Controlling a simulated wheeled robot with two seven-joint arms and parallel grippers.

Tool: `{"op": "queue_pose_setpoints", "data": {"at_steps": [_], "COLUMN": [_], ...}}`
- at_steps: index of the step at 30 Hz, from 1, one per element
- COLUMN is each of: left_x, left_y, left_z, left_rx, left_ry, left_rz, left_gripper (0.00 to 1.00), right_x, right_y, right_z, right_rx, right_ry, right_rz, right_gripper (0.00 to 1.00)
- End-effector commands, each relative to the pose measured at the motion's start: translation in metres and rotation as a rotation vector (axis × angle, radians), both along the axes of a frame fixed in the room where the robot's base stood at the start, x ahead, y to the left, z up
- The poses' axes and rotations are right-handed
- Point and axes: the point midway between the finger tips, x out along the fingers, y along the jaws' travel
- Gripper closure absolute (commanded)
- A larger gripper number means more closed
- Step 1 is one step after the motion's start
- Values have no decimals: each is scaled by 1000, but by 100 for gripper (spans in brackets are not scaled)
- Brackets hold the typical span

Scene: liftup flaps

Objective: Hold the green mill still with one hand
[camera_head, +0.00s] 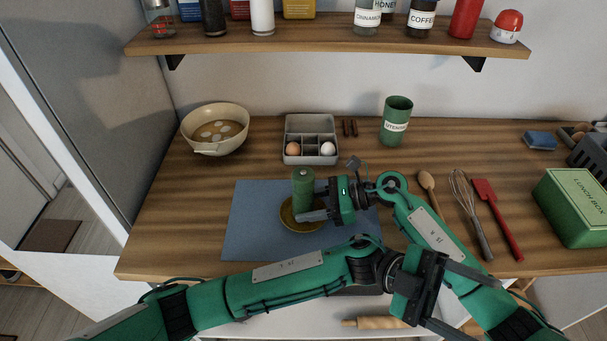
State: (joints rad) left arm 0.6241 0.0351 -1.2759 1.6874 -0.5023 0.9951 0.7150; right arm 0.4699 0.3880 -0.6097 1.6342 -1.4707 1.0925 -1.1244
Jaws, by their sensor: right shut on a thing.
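The green mill (303,190) stands upright in a small brown-yellow dish (291,220) on the blue mat (247,225). My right gripper (312,214) comes in from the right and is shut on the lower part of the mill. Its fingers hide part of the dish and the mill's base. My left gripper (458,302) is low at the front right, away from the mill. Its fingers are spread apart with nothing seen between them, and its arm crosses in front of the mat.
A bowl (215,147), an egg box (311,153) and a green utensil cup (396,128) stand at the back. A wooden spoon (428,186), whisk (471,214) and red spatula (497,218) lie right. A green lunch box (574,209) stands far right. A shelf (330,40) hangs above.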

Motion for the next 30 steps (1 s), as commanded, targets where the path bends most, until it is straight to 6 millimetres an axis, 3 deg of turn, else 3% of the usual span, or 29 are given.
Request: {"op": "queue_pose_setpoints", "data": {"at_steps": [1,7,14,19,26,30], "left_x": [7,30,32,45,83,115], "left_y": [-12,-53,-39,-22,13,40], "left_z": [20,89,53,28,-1,-10], "left_rx": [-4,-30,122,268,511,678], "left_ry": [-52,-206,-417,-590,-815,-941], "left_rz": [41,232,111,35,-33,-50], "left_gripper": [35,35,35,35,35,35], "right_x": [0,0,0,0,0,0], "right_y": [0,0,0,0,0,0], "right_z": [0,0,0,0,0,0], "right_rx": [0,0,0,0,0,0], "right_ry": [0,0,0,0,0,0], "right_rz": [0,0,0,0,0,0], "right_gripper": [75,75,75,75,75,75]}}
